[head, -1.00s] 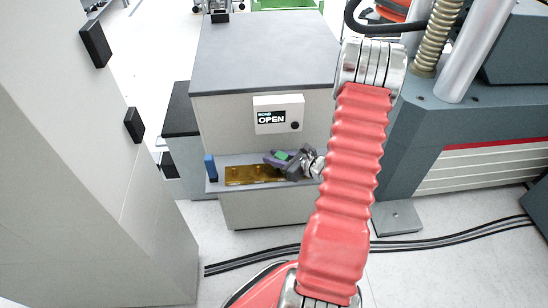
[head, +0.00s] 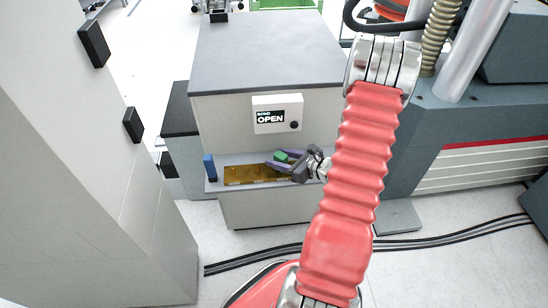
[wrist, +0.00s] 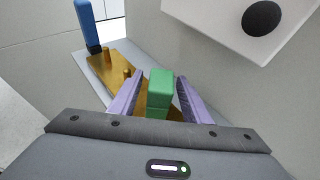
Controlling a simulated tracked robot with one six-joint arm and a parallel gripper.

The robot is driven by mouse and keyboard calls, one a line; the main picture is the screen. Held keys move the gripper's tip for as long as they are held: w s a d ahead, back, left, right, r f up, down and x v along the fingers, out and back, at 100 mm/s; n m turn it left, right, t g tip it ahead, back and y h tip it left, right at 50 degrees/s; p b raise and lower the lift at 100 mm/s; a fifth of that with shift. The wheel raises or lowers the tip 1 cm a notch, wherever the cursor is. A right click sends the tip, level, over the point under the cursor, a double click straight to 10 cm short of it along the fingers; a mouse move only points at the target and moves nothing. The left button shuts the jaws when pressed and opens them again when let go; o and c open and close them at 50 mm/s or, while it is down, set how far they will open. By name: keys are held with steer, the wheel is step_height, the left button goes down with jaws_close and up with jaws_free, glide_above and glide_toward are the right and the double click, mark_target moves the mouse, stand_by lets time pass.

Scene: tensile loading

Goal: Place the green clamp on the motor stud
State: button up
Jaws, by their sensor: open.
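The green clamp (wrist: 159,92) stands on the brass plate (wrist: 115,72) in the wrist view, between the two purple fingers of my gripper (wrist: 158,98). My gripper is open, with a gap showing on each side of the clamp. In the head view the green clamp (head: 281,156) shows at the fingers of my gripper (head: 276,162), over the right part of the brass plate (head: 250,175). I cannot tell which part is the motor stud.
A blue post (head: 210,168) stands at the plate's left end. The grey cabinet behind carries a white panel (head: 278,114) reading OPEN, close above my gripper. A pale wall or column (head: 90,180) fills the left. A large grey machine (head: 450,120) stands at the right.

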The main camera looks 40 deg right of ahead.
mark_target(286, 160)
steer(key=v, duration=0.9)
stand_by(0.6)
steer(key=w+a+r+n+g+y, duration=0.1)
steer(key=a+r+n+g+y, duration=0.1)
steer(key=a+r+n, duration=0.4)
steer(key=w+a+r+n+g+y, duration=0.1)
steer(key=a+r+n+g, duration=0.2)
steer(key=a, duration=0.5)
steer(key=a+r+n+g+y, duration=0.2)
steer(key=a+r+n, duration=0.1)
steer(key=a+n, duration=0.4)
steer(key=s+a+r+n+h, duration=0.7)
steer(key=s+a+r+n, duration=0.2)
steer(key=n, duration=0.8)
step_height(286, 160, up, 5)
steer(key=shift+a+f+n+g+h, duration=0.2)
steer(key=shift+a+n+g+h, duration=0.15)
steer(key=shift+a, duration=0.75)
